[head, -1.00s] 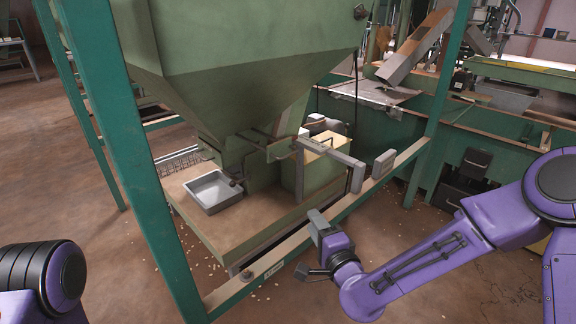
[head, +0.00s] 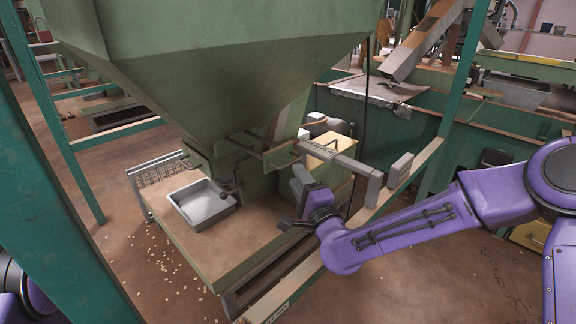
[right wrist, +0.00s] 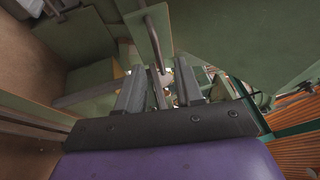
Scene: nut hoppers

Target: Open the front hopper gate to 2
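The front hopper (head: 220,75) is a large green funnel. I cannot read a gate setting. My right gripper (head: 293,204) is to the right of the outlet and tray, apart from them. In the right wrist view its two grey fingers (right wrist: 158,88) are spread, and a thin grey rod (right wrist: 155,45) shows beyond the gap, hanging by a green plate. I cannot tell whether it touches the fingers. My left gripper is out of view.
A grey bar with lettering (head: 340,155) juts out right of the outlet. Green frame posts (head: 50,200) stand at left and right. A wooden platform (head: 232,245) lies under the tray, with nuts scattered on the floor. A grey chute (head: 420,42) stands behind.

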